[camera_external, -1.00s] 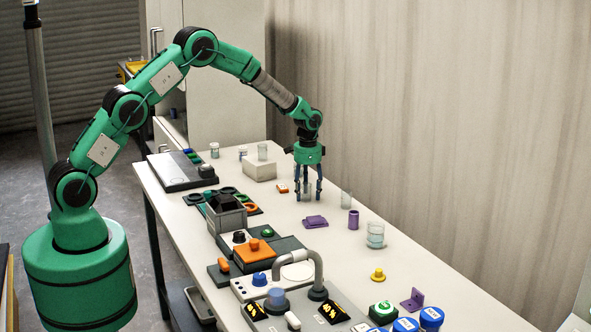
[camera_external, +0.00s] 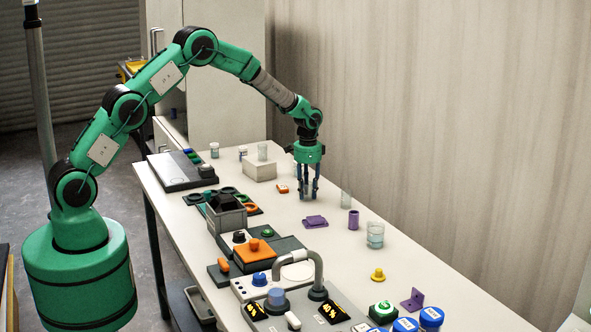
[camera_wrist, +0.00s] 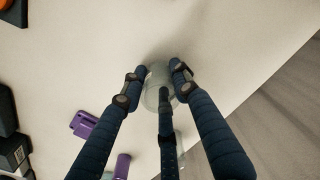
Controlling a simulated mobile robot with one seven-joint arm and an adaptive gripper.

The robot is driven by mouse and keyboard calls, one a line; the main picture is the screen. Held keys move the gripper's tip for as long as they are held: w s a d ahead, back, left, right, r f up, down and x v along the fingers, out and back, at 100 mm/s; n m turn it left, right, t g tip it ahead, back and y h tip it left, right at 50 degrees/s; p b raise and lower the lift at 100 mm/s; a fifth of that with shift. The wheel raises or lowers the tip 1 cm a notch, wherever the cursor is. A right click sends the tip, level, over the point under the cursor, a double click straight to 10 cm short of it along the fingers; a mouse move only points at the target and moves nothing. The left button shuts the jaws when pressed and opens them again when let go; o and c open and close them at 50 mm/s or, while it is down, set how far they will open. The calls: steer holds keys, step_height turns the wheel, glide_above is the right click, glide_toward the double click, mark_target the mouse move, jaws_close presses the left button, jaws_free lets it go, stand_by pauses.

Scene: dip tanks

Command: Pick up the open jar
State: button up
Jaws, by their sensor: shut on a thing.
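My gripper (camera_external: 309,190) points straight down at the white table, with its blue fingers low over the top. The fingers are closed around a clear glass jar, which shows between them in the wrist view (camera_wrist: 158,82). In the external view the fingers mostly hide this jar. I cannot tell whether the jar touches the table or whether its top is open. In the wrist view my gripper (camera_wrist: 160,75) has fingers on both sides of the jar and one in front of it.
Close to the right stand a clear glass (camera_external: 346,198), a purple cylinder (camera_external: 353,220) and a jar of liquid (camera_external: 375,235). A flat purple part (camera_external: 314,222) lies in front. A white block (camera_external: 259,172) with a glass (camera_external: 262,151) on it stands behind left.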

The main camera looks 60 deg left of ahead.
step_height(320, 180, up, 3)
steer(key=shift+f+p, duration=0.1)
steer(key=shift+p, duration=0.25)
steer(key=shift+s+r, duration=0.2)
steer(key=shift+r, duration=0.1)
steer(key=s, duration=0.5)
steer(key=s+d+p, duration=0.1)
steer(key=s, duration=0.4)
steer(key=s+d+r+p, duration=0.1)
steer(key=s, duration=0.4)
steer(key=shift+s+r, duration=0.1)
steer(key=shift+s, duration=0.15)
steer(key=w+a+r+n+p, duration=0.1)
steer(key=a+r+p, duration=0.3)
steer(key=a, duration=0.7)
steer(key=w+a+r+n+p, duration=0.2)
steer(key=w+a+r+p, duration=0.2)
steer(key=a+p, duration=0.4)
steer(key=w+a+r+n+p, duration=0.2)
steer(key=a+p, duration=0.4)
steer(key=a, duration=0.9)
step_height(320, 180, up, 2)
steer(key=shift+w+a+r+p, duration=0.2)
steer(key=shift+w+p, duration=0.1)
steer(key=shift+w, duration=0.45)
steer(key=shift+d+f, duration=0.1)
